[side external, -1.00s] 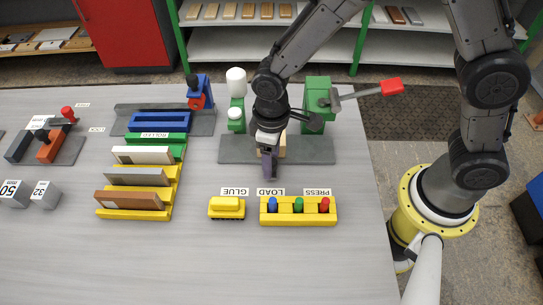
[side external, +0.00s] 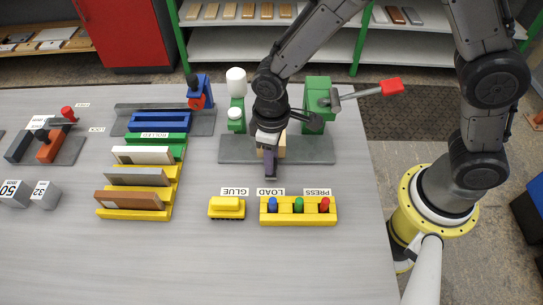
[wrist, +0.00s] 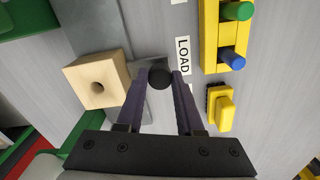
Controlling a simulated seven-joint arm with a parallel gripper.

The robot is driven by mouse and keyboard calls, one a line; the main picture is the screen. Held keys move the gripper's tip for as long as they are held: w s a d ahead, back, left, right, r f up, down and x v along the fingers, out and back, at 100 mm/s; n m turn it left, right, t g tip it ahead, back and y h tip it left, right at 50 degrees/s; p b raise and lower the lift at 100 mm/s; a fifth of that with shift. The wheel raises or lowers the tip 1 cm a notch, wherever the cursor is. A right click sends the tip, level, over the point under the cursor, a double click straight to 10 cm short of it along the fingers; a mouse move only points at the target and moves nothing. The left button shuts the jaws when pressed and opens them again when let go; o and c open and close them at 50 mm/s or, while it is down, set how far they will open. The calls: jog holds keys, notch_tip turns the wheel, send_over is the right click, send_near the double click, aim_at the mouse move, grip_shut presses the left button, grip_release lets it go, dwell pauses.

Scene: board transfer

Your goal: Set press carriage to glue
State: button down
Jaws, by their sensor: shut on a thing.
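The press station has a long grey base (side external: 318,156) on the table, with a green glue stand (side external: 238,115) at its left and a green press (side external: 318,103) with a red-ended lever (side external: 391,87) at its right. My gripper (side external: 270,177) is at the base's front edge, about level with the LOAD label (side external: 270,191). In the wrist view its purple fingers (wrist: 160,78) are shut on the carriage's black knob (wrist: 160,77). A wooden block (wrist: 97,82) with a round hole sits beside the knob; it also shows partly hidden behind my gripper in the side view (side external: 282,148).
A GLUE label (side external: 234,191) and a PRESS label (side external: 317,191) lie either side of LOAD. In front are a small yellow block (side external: 227,208) and a yellow holder (side external: 298,219) with blue, green and red pegs. A yellow rack (side external: 110,213) of boards stands left.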

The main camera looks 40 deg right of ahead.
dwell(0.8)
jog(key=w+a, duration=0.6)
jog(key=shift+w+a+r, duration=0.1)
jog(key=shift+w+a, duration=0.15)
jog(key=c, duration=0.5)
grip_release()
jog(key=shift+c, duration=0.2)
jog(key=shift+s, duration=0.1)
jog(key=shift+d, duration=0.1)
notch_tip(320, 180, up, 14)
